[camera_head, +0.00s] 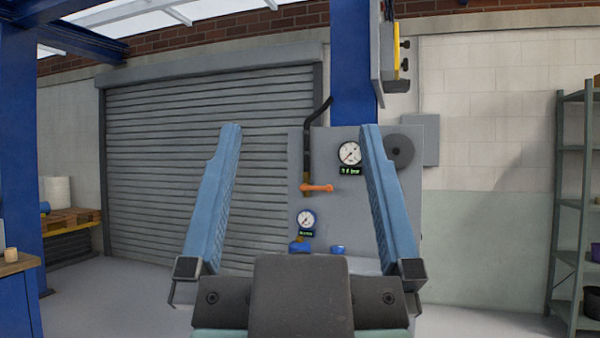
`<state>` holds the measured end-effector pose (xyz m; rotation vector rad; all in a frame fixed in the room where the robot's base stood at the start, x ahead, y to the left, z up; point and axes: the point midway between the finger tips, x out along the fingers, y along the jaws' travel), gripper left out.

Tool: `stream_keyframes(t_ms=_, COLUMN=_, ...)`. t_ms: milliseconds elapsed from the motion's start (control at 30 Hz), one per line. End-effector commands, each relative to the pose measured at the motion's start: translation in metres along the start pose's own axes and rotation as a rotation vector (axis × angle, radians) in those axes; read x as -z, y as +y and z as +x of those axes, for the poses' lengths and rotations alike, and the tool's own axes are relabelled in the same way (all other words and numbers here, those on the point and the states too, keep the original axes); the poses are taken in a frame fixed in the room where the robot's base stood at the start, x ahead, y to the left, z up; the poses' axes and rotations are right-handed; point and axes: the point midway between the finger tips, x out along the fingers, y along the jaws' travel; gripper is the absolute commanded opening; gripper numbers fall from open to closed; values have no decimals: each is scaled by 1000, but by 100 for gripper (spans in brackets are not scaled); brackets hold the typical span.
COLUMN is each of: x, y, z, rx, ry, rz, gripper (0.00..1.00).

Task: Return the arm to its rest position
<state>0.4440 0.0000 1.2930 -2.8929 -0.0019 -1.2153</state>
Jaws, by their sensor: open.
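My gripper (300,135) fills the lower middle of the view. Its two long blue fingers stand wide apart and point up and away. I see nothing held between them. Through the gap shows a grey panel (330,220) with an orange-handled valve (317,188) on a dark pipe (308,150). An upper gauge (349,153) and a lower gauge (307,219) sit on the panel. The fingers hide parts of the panel's sides, and the gripper body hides its lower part.
A grey roller shutter (150,150) closes the wall at left. Blue columns stand at the left edge (18,150) and behind the panel (352,60). A pallet (70,222) with white rolls (56,192) is at left. A metal shelf (572,200) stands at right. Floor (480,318) shows clear on both sides.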

Motion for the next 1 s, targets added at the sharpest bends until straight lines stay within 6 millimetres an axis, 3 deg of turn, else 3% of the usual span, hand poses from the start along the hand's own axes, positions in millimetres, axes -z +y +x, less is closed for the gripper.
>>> stream_keyframes(t_ms=467, x=14, y=0, z=8, rx=0, ry=19, rz=-6, gripper=100)
stream_keyframes(t_ms=667, x=44, y=0, z=39, rx=1, ry=18, rz=-5, gripper=100)
stream_keyframes(t_ms=1000, x=119, y=-1, z=115, rx=1, ry=17, rz=-5, gripper=100)
